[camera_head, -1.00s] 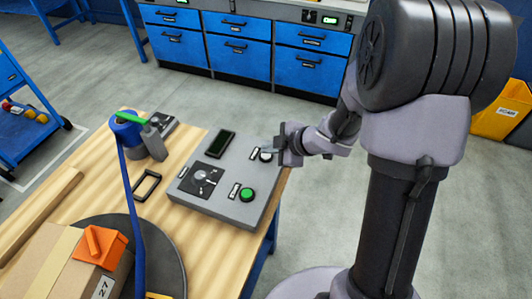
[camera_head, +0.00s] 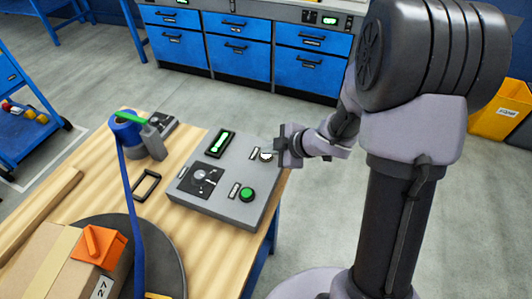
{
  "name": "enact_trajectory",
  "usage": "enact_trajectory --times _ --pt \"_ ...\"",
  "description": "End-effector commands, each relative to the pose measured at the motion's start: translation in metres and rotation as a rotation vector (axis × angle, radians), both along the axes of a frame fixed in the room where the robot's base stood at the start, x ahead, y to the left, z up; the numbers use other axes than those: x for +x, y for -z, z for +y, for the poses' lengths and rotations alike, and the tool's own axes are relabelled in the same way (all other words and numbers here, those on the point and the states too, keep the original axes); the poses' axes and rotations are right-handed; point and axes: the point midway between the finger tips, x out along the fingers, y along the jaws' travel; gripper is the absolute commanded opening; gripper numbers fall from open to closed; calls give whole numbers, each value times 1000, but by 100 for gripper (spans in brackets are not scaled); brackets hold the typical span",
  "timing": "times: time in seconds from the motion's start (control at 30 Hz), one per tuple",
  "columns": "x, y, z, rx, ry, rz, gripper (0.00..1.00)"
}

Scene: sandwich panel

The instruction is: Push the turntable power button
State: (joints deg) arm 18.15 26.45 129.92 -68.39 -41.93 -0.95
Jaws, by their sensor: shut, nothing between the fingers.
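The grey control panel (camera_head: 217,208) lies on the wooden table. Its display (camera_head: 220,143) is lit green. A round button (camera_head: 266,156) at its upper right looks white; a green button (camera_head: 247,194) sits nearer the front. Their labels are too small to read. A dark selector plate (camera_head: 200,179) is at the panel's left. My gripper (camera_head: 273,155) is shut and empty, with its tips at the upper-right button; I cannot tell whether they touch it. The dark turntable (camera_head: 165,250) carries a cardboard box (camera_head: 45,262).
An orange block (camera_head: 98,245) sits on the box. A black frame (camera_head: 146,186) lies left of the panel. Blue cabinets (camera_head: 240,50) stand behind, with open floor between.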

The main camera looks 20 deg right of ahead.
Motion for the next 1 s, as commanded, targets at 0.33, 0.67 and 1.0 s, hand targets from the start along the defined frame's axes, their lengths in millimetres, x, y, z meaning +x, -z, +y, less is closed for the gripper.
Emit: enact_trajectory --times 0.33,0.67,1.0 --pt "0 -7 0 0 1 2 0" --pt "0 -30 0 0 1 2 0" --pt "0 -71 0 0 1 2 0"
